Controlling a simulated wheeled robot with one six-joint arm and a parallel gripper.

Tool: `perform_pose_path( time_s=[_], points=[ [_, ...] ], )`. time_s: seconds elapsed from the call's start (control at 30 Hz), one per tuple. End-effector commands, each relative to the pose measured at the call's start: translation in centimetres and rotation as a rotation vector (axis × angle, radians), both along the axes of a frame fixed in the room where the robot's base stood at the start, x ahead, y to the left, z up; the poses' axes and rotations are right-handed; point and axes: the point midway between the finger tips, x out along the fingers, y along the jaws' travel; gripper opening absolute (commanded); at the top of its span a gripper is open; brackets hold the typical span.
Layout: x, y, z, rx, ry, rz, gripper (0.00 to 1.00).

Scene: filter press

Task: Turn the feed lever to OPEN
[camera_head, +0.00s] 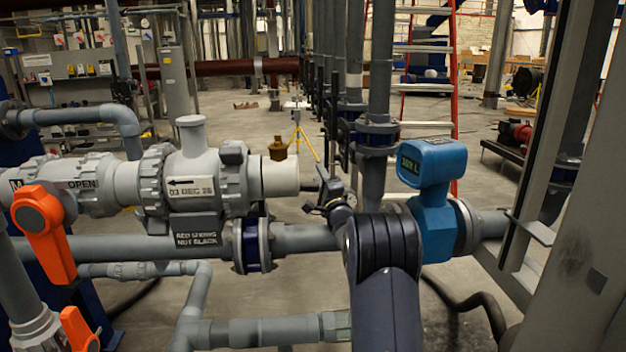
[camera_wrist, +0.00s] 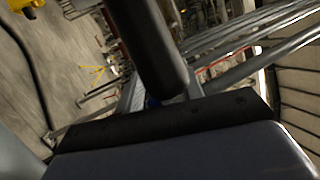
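A large orange lever (camera_head: 46,238) with a dark round hub hangs down at the left of the head view, on a thick light-grey pipe. The word OPEN is printed on the pipe just right of its hub. A second orange lever (camera_head: 79,330) shows at the lower left edge, partly cut off. I cannot tell for certain which is the feed lever. My arm rises at the lower centre right, well apart from both levers. In the wrist view, dark parts of my own body fill the middle and bottom; no clear pair of fingertips shows. No lever shows there.
A light-grey valve body (camera_head: 195,178) with a dated plate sits on the pipe. A blue meter (camera_head: 432,200) stands just right of my arm. A grey upright (camera_head: 570,250) closes off the right side. Lower pipes (camera_head: 265,330) cross the front. Open floor lies behind the pipes.

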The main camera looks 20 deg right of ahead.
Motion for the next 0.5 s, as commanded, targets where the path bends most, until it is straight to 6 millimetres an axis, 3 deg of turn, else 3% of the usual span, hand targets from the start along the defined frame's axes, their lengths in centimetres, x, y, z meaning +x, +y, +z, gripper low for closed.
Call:
perform_pose_path(
  time_s=[0.03, 0.2, 0.5],
  points=[
    [0.73, 2.53, -0.53, -0.017, 0.011, 0.040, 0.40],
    [0.73, 2.53, -0.52, -0.017, 0.010, 0.040, 0.54],
    [0.30, 2.55, -0.83, -0.017, 0.010, 0.040, 0.55]
  ],
)
